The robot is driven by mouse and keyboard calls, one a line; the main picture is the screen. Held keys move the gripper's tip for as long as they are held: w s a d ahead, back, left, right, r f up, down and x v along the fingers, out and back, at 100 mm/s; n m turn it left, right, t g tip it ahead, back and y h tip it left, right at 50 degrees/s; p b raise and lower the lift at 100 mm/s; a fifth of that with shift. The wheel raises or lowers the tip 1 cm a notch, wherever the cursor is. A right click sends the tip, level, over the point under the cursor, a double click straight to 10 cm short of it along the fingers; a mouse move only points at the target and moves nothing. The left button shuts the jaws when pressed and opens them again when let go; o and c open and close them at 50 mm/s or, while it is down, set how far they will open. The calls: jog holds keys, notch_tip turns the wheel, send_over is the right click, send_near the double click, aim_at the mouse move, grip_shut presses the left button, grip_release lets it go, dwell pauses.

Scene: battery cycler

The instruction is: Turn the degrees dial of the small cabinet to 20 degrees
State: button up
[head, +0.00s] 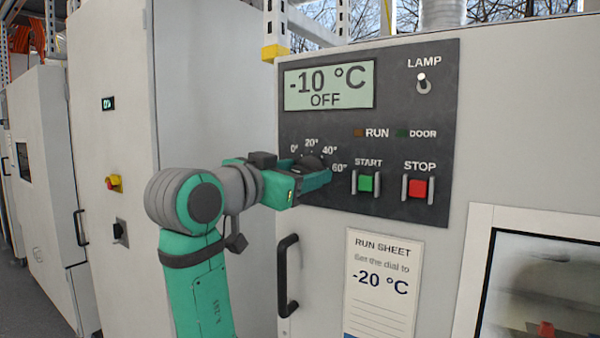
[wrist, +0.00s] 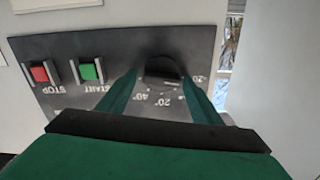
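The dial (head: 308,163) is a dark round knob on the cabinet's dark control panel (head: 430,130), under an arc of marks from 0° to 60°. The wrist view shows the knob (wrist: 162,70) upside down between my two green fingers. My gripper (wrist: 161,80) is open around the knob, one finger on each side; whether the fingers touch it is unclear. In the head view my gripper (head: 312,180) covers the knob's lower part. The knob's pointer cannot be made out. The display (head: 330,86) reads -10 °C and OFF.
The run sheet (head: 382,285) says to set the dial to -20 °C. The green START button (head: 366,183) and red STOP button (head: 417,188) are right of the dial. The LAMP switch (head: 422,84) is above. A black door handle (head: 287,275) stands below my gripper.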

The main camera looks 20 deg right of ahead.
jog(key=shift+a, duration=0.1)
jog(key=c, duration=0.8)
